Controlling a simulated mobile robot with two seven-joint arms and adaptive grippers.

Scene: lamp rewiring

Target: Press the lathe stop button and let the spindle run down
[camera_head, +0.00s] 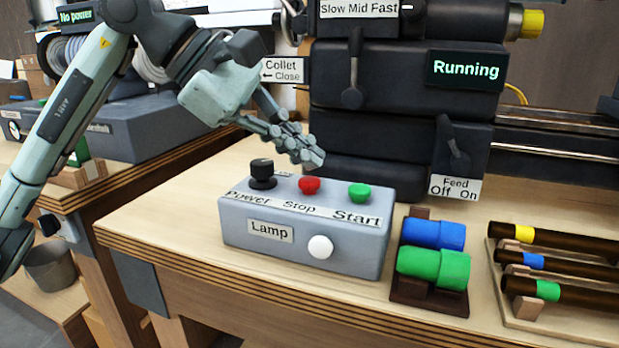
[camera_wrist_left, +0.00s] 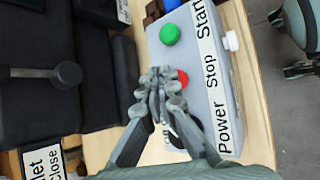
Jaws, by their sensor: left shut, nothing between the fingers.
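A grey control box (camera_head: 305,235) sits at the front of the bench. On its top are a black Power knob (camera_head: 262,172), a red Stop button (camera_head: 309,185) and a green Start button (camera_head: 359,192). My left gripper (camera_head: 312,158) is shut and empty, its fingertips just above the red button in the head view. In the left wrist view the fingers partly cover the red button (camera_wrist_left: 183,78), and the green button (camera_wrist_left: 169,35) is clear. Whether the fingertips touch the red button cannot be told. The lathe display (camera_head: 466,71) reads "Running". My right gripper is not in view.
The dark lathe headstock (camera_head: 405,90) stands close behind the box, with a speed lever (camera_head: 352,97) and a feed lever (camera_head: 455,150). Blue and green cylinders (camera_head: 433,266) sit in a rack to the right, with banded dark rods (camera_head: 560,265) farther right.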

